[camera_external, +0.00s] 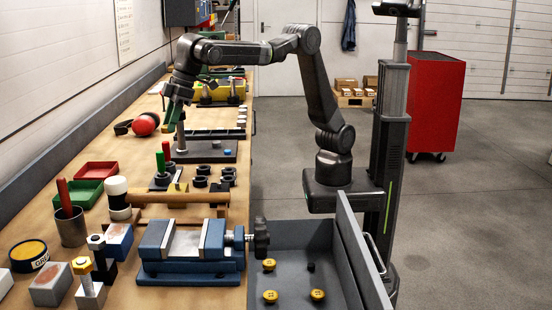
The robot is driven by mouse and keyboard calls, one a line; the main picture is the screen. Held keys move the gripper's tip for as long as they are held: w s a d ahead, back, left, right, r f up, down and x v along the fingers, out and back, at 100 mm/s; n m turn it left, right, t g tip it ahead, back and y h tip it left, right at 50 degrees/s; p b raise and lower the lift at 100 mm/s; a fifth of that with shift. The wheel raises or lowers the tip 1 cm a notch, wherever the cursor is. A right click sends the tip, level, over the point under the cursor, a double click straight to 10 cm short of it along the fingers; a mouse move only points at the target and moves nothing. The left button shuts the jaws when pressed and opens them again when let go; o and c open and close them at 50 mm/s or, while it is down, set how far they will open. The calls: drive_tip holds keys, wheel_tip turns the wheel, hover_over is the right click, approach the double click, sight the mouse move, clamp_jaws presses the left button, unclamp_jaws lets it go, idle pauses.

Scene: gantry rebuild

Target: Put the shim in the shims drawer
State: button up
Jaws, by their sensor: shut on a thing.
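My gripper (172,118) is over the far half of the bench, pointing down, just left of a grey fixture plate. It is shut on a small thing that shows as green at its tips. The thing is too small and too much covered to tell for sure whether it is the shim. A grey drawer (287,236) stands pulled out from the bench at the front right, well away from my gripper. It holds several yellow knob-like pieces and a small black piece. No label is readable on it, so I cannot tell whether it is the shims drawer.
A blue vise (190,246) stands at the bench edge by the drawer, its handle (261,237) reaching over the drawer's side. A wooden bar (177,197), black rings (202,170), red tray (96,170), green tray (79,193) and red earmuffs (146,124) crowd the bench.

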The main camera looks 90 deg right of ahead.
drive_tip(key=s+a+f+n, duration=0.2)
drive_tip(key=s+a, duration=0.1)
drive_tip(key=s, duration=0.2)
drive_tip(key=s+a+f+n+g+y+b, duration=0.1)
drive_tip(key=s+a+f, duration=0.1)
drive_tip(key=s+a, duration=0.2)
drive_tip(key=s+a+f+n, duration=0.2)
drive_tip(key=s+a, duration=0.1)
drive_tip(key=s, duration=0.3)
drive_tip(key=shift+s+a+f+n+y, duration=0.1)
drive_tip(key=shift+a+f+n+y, duration=0.05)
drive_tip(key=shift+f+n+y, duration=0.15)
drive_tip(key=s+a+f+n+g+b, duration=0.1)
drive_tip(key=s+a+f+n+b, duration=0.15)
drive_tip(key=s+f, duration=0.4)
drive_tip(key=n+g+b, duration=0.2)
drive_tip(key=n+b, duration=0.1)
drive_tip(key=n, duration=0.1)
hover_over(300, 265)
drive_tip(key=d, duration=0.1)
wheel_tip(300, 265, down, 17)
drive_tip(key=shift+n+y, duration=0.25)
drive_tip(key=shift+y, duration=0.15)
drive_tip(key=f+b, duration=0.1)
drive_tip(key=f, duration=0.5)
drive_tip(key=shift+d+f, duration=0.15)
drive_tip(key=shift+d, duration=0.05)
wheel_tip(300, 265, down, 4)
drive_tip(key=shift+f+b, duration=0.1)
drive_tip(key=shift+b, duration=0.45)
